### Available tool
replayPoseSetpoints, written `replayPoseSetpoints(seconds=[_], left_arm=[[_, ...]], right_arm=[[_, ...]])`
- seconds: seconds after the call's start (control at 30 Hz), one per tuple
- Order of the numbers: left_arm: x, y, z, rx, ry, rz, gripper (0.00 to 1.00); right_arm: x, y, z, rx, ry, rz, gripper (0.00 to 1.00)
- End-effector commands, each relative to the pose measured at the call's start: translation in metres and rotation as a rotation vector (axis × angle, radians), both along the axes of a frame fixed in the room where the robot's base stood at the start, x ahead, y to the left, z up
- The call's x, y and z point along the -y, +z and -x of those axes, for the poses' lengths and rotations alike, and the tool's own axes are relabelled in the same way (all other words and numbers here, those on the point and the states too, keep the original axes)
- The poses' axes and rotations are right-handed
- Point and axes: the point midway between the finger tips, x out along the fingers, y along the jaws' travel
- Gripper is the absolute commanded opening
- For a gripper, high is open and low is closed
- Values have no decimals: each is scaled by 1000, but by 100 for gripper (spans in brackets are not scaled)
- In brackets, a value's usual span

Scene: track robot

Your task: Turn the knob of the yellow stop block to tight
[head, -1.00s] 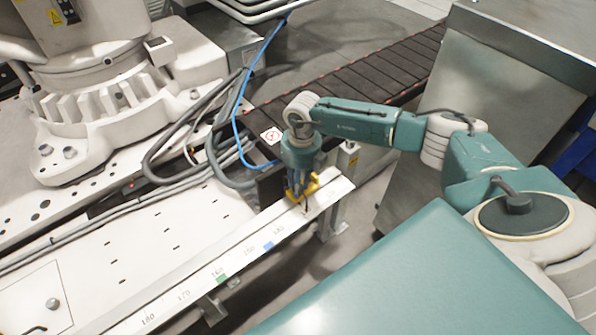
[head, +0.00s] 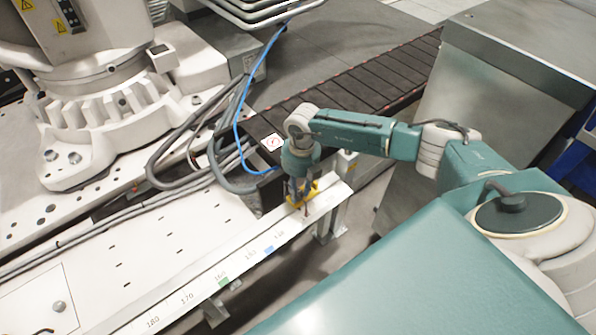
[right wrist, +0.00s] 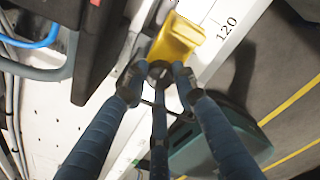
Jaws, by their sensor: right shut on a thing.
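The yellow stop block (head: 312,192) sits on the white numbered rail (head: 197,297) near its far right end. It also shows at the top of the right wrist view (right wrist: 180,36), close to the rail's 120 mark. My right gripper (head: 299,194) points down at the block. In the right wrist view its three blue fingers (right wrist: 160,78) are closed around a dark round knob (right wrist: 160,70) at the near side of the block. The fingertips cover part of the knob, and I cannot read its tightness. My left gripper is not in view.
A large white robot base (head: 105,105) stands at the left behind the rail. Grey cables and a blue hose (head: 238,125) run beside the block. A dark conveyor (head: 345,92) lies beyond my arm. A metal cabinet (head: 480,95) stands at the right.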

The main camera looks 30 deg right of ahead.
Motion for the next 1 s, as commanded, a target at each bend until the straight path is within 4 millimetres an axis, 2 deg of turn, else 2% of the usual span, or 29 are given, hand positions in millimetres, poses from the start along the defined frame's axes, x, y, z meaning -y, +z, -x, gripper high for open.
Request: replayPoseSetpoints(seconds=[0.13,0.17,0.23,0.53,0.63,0.77,1.0], left_arm=[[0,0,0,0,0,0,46],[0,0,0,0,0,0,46],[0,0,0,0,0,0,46],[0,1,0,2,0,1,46],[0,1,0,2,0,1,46],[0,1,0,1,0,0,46],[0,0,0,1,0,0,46]], right_arm=[[-1,-1,1,-4,2,-1,1],[-1,-1,1,-4,2,-1,31],[-1,-1,1,-4,2,-1,45],[0,1,0,-1,1,0,46],[1,7,0,0,1,0,46],[2,28,-1,3,2,1,46],[3,80,1,3,2,-1,46]])
